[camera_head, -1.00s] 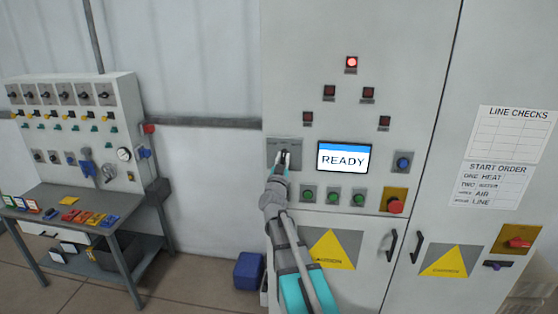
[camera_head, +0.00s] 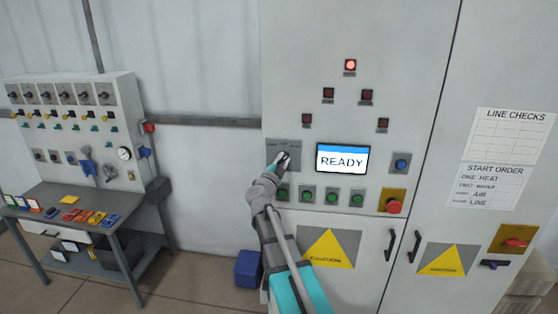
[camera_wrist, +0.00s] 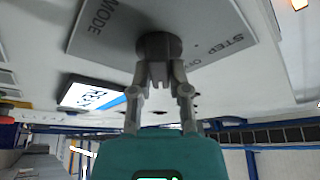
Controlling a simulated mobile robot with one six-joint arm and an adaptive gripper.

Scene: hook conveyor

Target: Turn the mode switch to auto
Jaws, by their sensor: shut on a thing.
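The mode switch is a dark round knob (camera_wrist: 158,44) on a grey plate (camera_wrist: 108,34) marked MODE, with OFF and STEP legible beside the knob in the wrist view. In the head view the plate (camera_head: 294,160) is on the cabinet front, left of the screen. My gripper (camera_wrist: 158,76) is shut on the knob, with a finger on each side of its grip. An AUTO mark is not legible, and I cannot tell which mark the knob points to.
A screen (camera_head: 342,158) reading READY is close to the right. Green buttons (camera_head: 331,196) are below, and a red button on yellow (camera_head: 394,206) and a blue button (camera_head: 401,164) are farther right. A red lamp (camera_head: 350,65) is lit above. A workbench (camera_head: 75,190) stands left.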

